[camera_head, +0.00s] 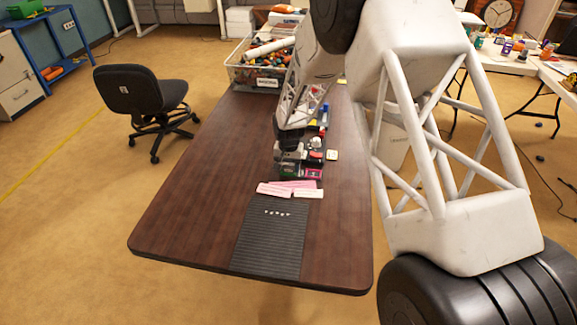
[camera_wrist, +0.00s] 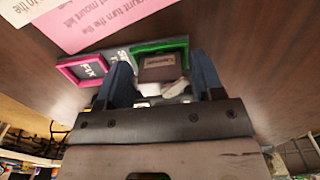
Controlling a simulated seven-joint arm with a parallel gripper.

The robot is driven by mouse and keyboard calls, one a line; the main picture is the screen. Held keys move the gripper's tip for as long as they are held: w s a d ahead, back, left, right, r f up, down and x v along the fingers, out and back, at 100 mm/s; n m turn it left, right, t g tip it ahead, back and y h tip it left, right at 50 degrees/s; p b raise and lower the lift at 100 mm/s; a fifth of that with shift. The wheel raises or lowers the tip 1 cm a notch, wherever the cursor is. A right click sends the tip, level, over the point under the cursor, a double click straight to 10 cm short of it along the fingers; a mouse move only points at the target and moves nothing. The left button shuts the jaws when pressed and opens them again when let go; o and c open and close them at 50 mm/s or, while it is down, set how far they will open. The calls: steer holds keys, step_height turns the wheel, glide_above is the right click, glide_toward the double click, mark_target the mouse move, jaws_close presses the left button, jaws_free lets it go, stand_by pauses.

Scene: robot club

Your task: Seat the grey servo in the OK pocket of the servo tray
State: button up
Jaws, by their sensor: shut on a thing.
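In the head view my gripper (camera_head: 291,153) is over the tray's near end, by the green pocket (camera_head: 288,171) and pink pocket (camera_head: 313,174).
Several small coloured items stand behind the tray. A bin of parts (camera_head: 258,75) is at the table's far end. The table's left side is clear.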

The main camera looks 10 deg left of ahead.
steer(key=shift+f, duration=0.1)
stand_by(0.3)
steer(key=o, duration=1)
steer(key=shift+o, duration=0.8)
steer(key=shift+r, duration=4)
